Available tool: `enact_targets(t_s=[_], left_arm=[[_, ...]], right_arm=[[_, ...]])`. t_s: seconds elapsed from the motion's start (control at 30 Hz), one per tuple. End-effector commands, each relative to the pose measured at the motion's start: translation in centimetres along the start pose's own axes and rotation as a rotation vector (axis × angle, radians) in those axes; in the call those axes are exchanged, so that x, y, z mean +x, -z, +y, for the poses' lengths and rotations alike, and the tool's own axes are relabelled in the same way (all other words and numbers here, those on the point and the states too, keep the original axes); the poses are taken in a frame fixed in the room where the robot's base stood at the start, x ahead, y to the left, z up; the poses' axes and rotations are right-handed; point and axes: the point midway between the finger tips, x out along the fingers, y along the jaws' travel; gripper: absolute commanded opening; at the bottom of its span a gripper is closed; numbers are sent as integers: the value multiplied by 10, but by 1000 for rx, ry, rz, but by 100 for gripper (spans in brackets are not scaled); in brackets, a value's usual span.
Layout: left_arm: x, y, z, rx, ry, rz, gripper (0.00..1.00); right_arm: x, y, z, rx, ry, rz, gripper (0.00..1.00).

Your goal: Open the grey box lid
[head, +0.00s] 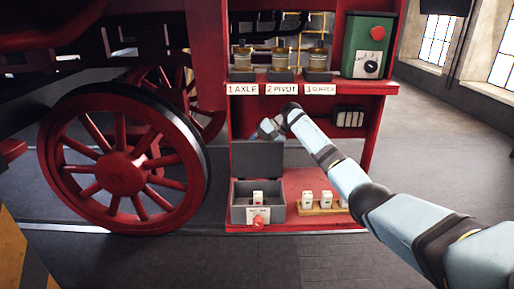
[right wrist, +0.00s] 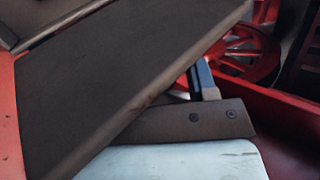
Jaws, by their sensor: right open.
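The grey box (head: 236,213) sits on the low red shelf, with a white label and a red knob at its front. Its lid (head: 258,160) stands raised at the back of the box, so the box is open. A white block (head: 258,198) with a red mark is inside. My right gripper (head: 268,129) is open at the lid's top edge; whether it touches the lid I cannot tell. A large dark panel, apparently the lid (right wrist: 110,75), fills much of the right wrist view, close beside a gripper finger. My left gripper is out of view.
Several white blocks (head: 307,199) stand on a wooden strip right of the box. Above, a red shelf (head: 385,87) carries brass-topped cups (head: 281,60) and a green control box (head: 368,45). A large red wheel (head: 120,173) stands at left. Floor is clear at right.

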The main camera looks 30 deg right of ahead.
Motion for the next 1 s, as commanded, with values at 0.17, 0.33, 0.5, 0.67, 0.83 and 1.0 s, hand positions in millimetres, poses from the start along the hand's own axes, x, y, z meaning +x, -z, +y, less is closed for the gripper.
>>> enact_targets(t_s=[0.17, 0.33, 0.5, 0.67, 0.83, 1.0], left_arm=[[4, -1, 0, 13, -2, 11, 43], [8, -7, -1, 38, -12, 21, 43], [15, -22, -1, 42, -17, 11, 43], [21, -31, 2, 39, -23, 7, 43], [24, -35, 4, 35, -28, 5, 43], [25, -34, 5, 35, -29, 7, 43]], right_arm=[[-18, 1, 2, -1, 1, 4, 53], [-54, 2, 8, 2, -1, 3, 53], [-84, 8, 38, 2, 0, 4, 53], [-109, 14, 61, 2, 0, 2, 53], [-127, 17, 76, 1, 0, 0, 53], [-134, 18, 81, 0, 0, 1, 53]])
